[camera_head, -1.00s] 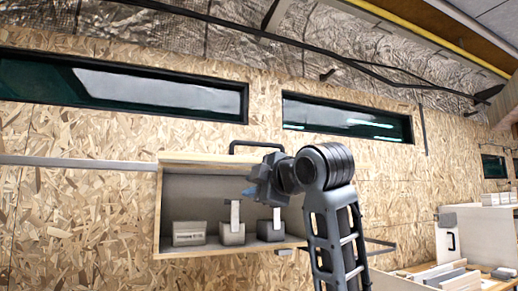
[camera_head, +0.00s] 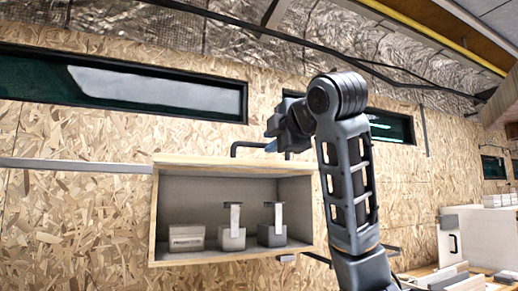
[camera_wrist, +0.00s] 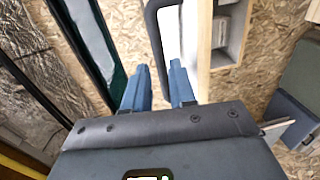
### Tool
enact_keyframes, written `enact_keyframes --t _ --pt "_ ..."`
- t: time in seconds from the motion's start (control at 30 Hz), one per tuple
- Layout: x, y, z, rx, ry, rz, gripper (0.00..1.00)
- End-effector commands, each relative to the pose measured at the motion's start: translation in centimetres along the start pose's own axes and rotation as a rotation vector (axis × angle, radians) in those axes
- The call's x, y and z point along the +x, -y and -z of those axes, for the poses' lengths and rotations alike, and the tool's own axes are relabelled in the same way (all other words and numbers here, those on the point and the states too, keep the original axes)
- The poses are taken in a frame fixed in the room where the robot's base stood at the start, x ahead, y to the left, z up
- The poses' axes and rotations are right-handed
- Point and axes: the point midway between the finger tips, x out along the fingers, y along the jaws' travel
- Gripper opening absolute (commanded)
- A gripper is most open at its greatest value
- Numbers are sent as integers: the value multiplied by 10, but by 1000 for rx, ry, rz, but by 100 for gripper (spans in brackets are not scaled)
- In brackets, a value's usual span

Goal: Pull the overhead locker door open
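The overhead locker (camera_head: 155,215) is a pale wooden box on the chipboard wall. Its front is uncovered and its grey inside shows. The raised door (camera_head: 215,162) appears nearly edge-on along the locker's top. A black bar handle (camera_head: 236,150) stands above it, partly hidden by my gripper (camera_head: 272,135). In the wrist view my gripper (camera_wrist: 158,80) has its two blue fingers apart. The black handle (camera_wrist: 154,40) runs down between the fingertips, beside a white panel; I cannot tell whether they touch. The locker's wooden edge (camera_wrist: 205,40) lies to the right.
Inside the locker stand a pale box (camera_head: 187,238) and two grey containers (camera_head: 231,238) with upright tabs. Dark narrow windows (camera_head: 150,95) run above. A white cabinet (camera_head: 462,235) and a cluttered worktop are at the right.

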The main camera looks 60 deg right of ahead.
Motion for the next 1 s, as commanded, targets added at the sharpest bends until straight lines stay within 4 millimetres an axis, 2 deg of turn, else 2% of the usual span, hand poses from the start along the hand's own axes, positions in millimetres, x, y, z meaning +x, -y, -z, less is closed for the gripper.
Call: enact_keyframes --t 0.3,0.43,0.8,1.0 --pt "49 -1 0 2 0 4 25" --pt "61 0 0 2 0 3 25" --pt "68 1 0 2 0 1 25" --pt "68 1 0 2 0 1 7"
